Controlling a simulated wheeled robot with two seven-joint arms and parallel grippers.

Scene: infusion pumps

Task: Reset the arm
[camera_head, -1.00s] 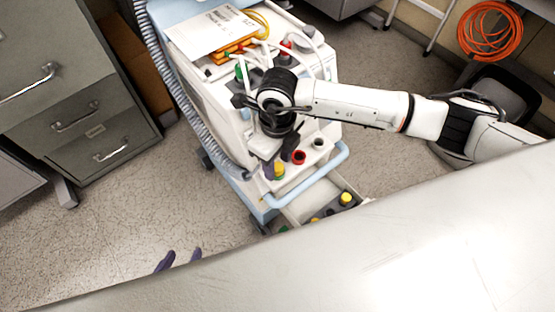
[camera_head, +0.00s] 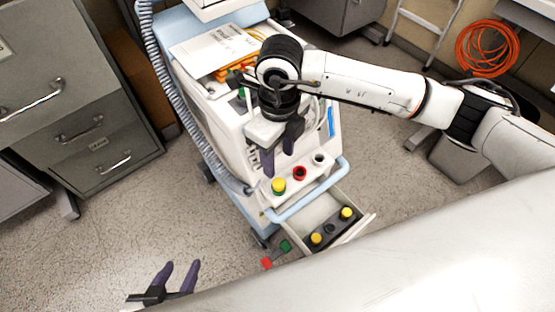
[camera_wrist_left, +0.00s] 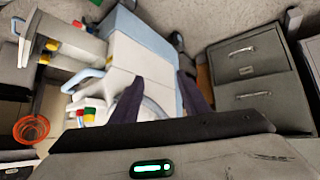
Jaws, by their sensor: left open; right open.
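My right arm comes in from the right in the head view, and its gripper (camera_head: 285,150) is open above the top of the white and blue cart (camera_head: 230,125). A yellow-topped plug (camera_head: 278,186), a red ring (camera_head: 299,173) and a pale ring (camera_head: 319,159) sit on the cart's front ledge just below it. My left gripper (camera_head: 178,280) is open and empty over the floor at the lower left. The left wrist view shows its two dark fingers (camera_wrist_left: 160,95) apart, with the cart beyond them.
The cart's front drawer (camera_head: 318,208) is open and holds a dark rack with yellow caps (camera_head: 346,213). A red and green item (camera_head: 276,253) shows near the drawer. Grey filing cabinets (camera_head: 85,110) stand at the left. An orange coil (camera_head: 487,48) is at the upper right.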

